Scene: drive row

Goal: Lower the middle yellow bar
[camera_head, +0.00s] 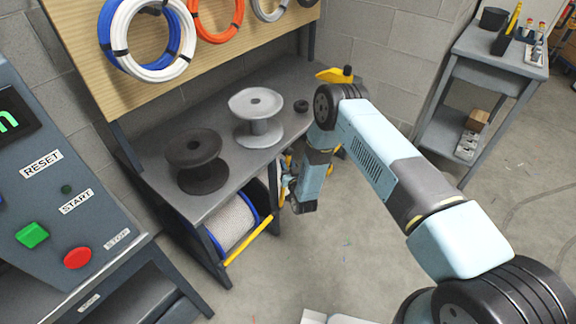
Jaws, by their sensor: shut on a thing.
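The lower front of the grey bench holds cable drums with yellow bars. The left yellow bar (249,241) crosses in front of the left drum (234,222), which has a blue rim and pale cable. The middle yellow bar (280,188) shows only as a thin yellow strip beside my gripper; most of it is hidden behind my arm. My gripper (287,188) is at the bench front, right of the left drum, shut on the middle yellow bar. The fingertips are small and partly hidden, so the exact contact does not show.
A black spool (195,163) and a grey spool (257,118) stand on the bench top (225,187). A control panel (75,215) with green and red buttons is at the left. A grey trolley (500,62) stands at the back right.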

